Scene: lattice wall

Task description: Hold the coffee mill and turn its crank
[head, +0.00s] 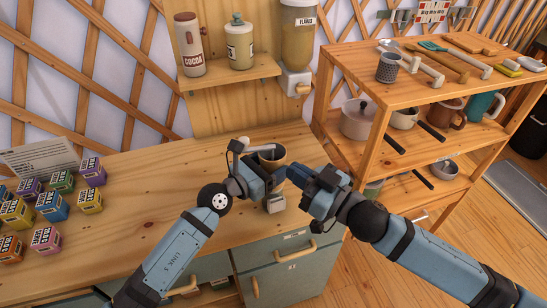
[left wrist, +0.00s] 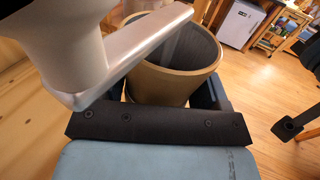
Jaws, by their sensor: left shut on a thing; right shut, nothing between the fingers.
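The coffee mill (head: 272,158) stands upright near the right end of the wooden counter, with a brown round hopper and a pale grey base. Its pale metal crank (head: 256,148) lies across the top, with the knob end toward the left. My left gripper (head: 274,181) is shut on the mill body below the hopper. The left wrist view shows the hopper (left wrist: 165,82) close up, with the crank arm (left wrist: 130,55) crossing it. My right gripper (head: 296,174) is shut and empty just right of the mill. Whether it touches the mill is unclear.
A wooden shelf unit (head: 385,97) with pots, mugs and utensils stands close on the right. Several small coloured boxes (head: 50,205) stand at left. The counter's middle (head: 140,200) is clear.

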